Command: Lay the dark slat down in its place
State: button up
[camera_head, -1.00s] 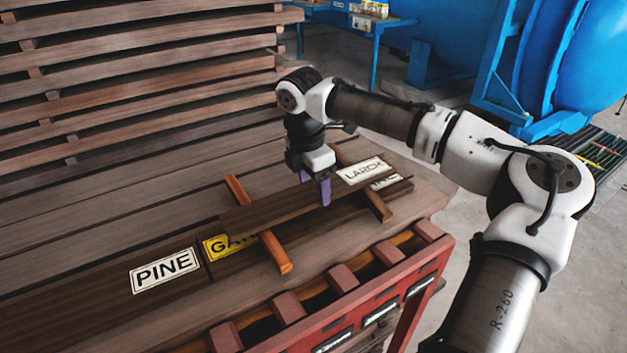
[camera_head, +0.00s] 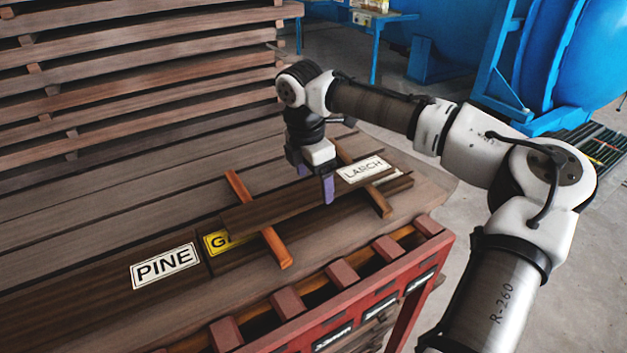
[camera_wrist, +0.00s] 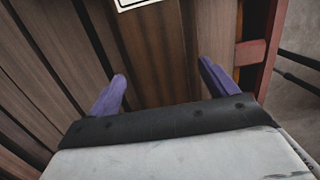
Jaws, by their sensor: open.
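The dark slat (camera_head: 270,204) lies at a slant across two orange-brown sticks in the head view, over the plank table. A white LARCH label (camera_head: 362,169) is near its right end; I cannot tell whether it is on the slat or just beside it. My gripper (camera_head: 316,188) points down over the slat's middle, its purple fingers apart. In the wrist view the fingers stand either side of dark wood (camera_wrist: 160,55), and I see no contact. The near finger hides part of the slat. Whether the slat rests fully on the sticks is unclear.
The left stick (camera_head: 257,217) and right stick (camera_head: 364,182) lie crosswise. A PINE label (camera_head: 165,267) and a partly covered yellow label (camera_head: 221,243) are at the front left. A red rack (camera_head: 330,311) edges the front. Stacked boards (camera_head: 130,90) rise behind.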

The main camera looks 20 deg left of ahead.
aim_at(307, 191)
notch_tip(307, 191, up, 12)
jog(key=s+b, duration=0.1)
jog(key=shift+a, duration=0.4)
jog(key=shift+s+r, duration=0.1)
